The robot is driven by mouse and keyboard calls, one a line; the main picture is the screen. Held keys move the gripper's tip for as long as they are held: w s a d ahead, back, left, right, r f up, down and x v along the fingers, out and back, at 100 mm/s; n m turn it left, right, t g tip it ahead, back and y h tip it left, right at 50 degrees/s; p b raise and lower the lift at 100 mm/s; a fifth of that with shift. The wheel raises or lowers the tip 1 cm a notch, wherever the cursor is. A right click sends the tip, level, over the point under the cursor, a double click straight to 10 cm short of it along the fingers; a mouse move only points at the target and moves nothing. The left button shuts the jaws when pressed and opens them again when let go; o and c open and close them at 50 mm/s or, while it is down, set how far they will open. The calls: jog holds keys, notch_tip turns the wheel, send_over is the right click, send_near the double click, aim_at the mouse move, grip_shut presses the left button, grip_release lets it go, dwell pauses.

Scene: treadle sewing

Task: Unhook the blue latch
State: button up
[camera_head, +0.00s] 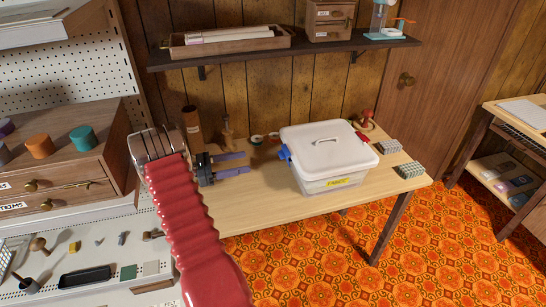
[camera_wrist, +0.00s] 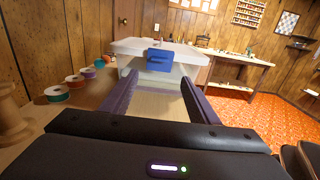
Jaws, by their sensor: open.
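The blue latch (camera_head: 284,153) is on the left end of a clear box (camera_head: 330,182) with a white lid (camera_head: 325,143), on the wooden table. In the wrist view the latch (camera_wrist: 160,59) is a blue block below the lid's rim (camera_wrist: 130,46), straight ahead. It appears to lie against the box wall; whether it is hooked cannot be told. My gripper (camera_head: 246,163) is left of the box, its two purple fingers apart and pointing at the latch. In the wrist view the open fingers (camera_wrist: 160,98) have only bare tabletop between them, with a gap before the latch.
Thread spools (camera_wrist: 75,82) and a large wooden spool (camera_wrist: 12,115) stand left of my gripper. A brown cylinder (camera_head: 192,125) stands behind it. Grey blocks (camera_head: 391,145) lie right of the box. A shelf (camera_head: 280,50) hangs above. The table front is clear.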

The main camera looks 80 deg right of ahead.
aim_at(285, 156)
jog(key=x, duration=1.2)
jog(key=shift+s+d, duration=0.2)
jog(key=shift+s, duration=0.1)
jog(key=c, duration=1.1)
